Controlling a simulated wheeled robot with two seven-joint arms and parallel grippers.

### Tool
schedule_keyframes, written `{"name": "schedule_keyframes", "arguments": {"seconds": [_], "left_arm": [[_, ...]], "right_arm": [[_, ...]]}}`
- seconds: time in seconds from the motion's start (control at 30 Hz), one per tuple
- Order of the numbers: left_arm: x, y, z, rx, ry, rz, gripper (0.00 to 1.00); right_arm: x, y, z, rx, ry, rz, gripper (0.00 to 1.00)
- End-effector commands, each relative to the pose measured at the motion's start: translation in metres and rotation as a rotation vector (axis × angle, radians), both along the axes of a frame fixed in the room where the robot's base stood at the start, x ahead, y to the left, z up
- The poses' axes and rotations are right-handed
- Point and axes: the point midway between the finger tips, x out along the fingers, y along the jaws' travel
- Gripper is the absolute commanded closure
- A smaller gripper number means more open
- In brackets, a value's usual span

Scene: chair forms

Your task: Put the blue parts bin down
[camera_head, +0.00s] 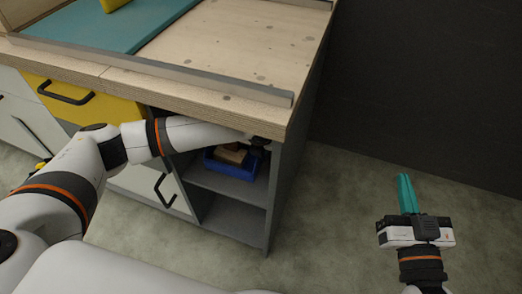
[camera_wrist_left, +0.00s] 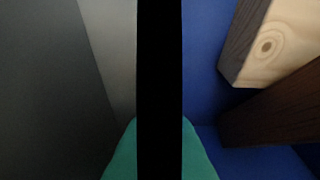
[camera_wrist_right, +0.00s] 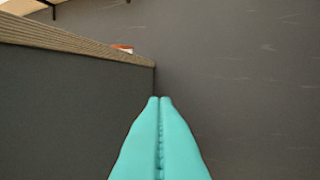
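The blue parts bin (camera_head: 230,170) is in the upper open compartment of the grey shelf (camera_head: 226,188), below the workbench top. Wooden blocks lie in it; they show large in the left wrist view, with the bin's blue inside (camera_wrist_left: 205,50). My left gripper (camera_wrist_left: 160,125) has its teal fingers on either side of a dark upright strip, apparently the bin's wall, and looks shut on it. My left forearm and the benchtop edge partly hide the bin. Whether its base fully touches the shelf is hard to tell. My right gripper (camera_head: 404,180) is shut and empty, right of the bench.
The wooden benchtop (camera_head: 250,45) with a metal edge strip overhangs the shelf. A lower shelf compartment (camera_head: 235,218) looks empty. A yellow drawer (camera_head: 85,100) and a white door with a black handle (camera_head: 163,190) are at left. Floor (camera_head: 330,220) right of the bench is clear.

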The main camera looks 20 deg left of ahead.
Motion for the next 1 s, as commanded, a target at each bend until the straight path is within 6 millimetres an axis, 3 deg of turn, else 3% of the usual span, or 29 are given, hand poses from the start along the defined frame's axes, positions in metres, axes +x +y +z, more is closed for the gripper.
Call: {"name": "schedule_keyframes", "arguments": {"seconds": [0.2, 0.5, 0.57, 0.73, 1.0], "left_arm": [[0.001, 0.000, -0.008, 0.000, -0.003, -0.001, 1.00], [0.000, 0.000, -0.008, 0.000, -0.002, -0.001, 1.00], [0.000, 0.000, -0.010, 0.000, -0.002, -0.001, 1.00], [0.000, 0.000, -0.011, 0.000, 0.000, 0.000, 0.75], [0.000, 0.000, -0.011, 0.000, 0.000, 0.000, 0.75]], "right_arm": [[-0.002, 0.002, 0.016, 0.029, -0.106, 0.006, 1.00], [-0.002, 0.001, 0.016, 0.018, -0.104, 0.003, 1.00], [-0.001, 0.014, 0.017, -0.004, -0.087, 0.003, 1.00], [-0.002, 0.017, 0.018, 0.003, -0.085, 0.004, 1.00], [-0.001, 0.016, 0.018, 0.005, -0.086, 0.003, 1.00]]}}
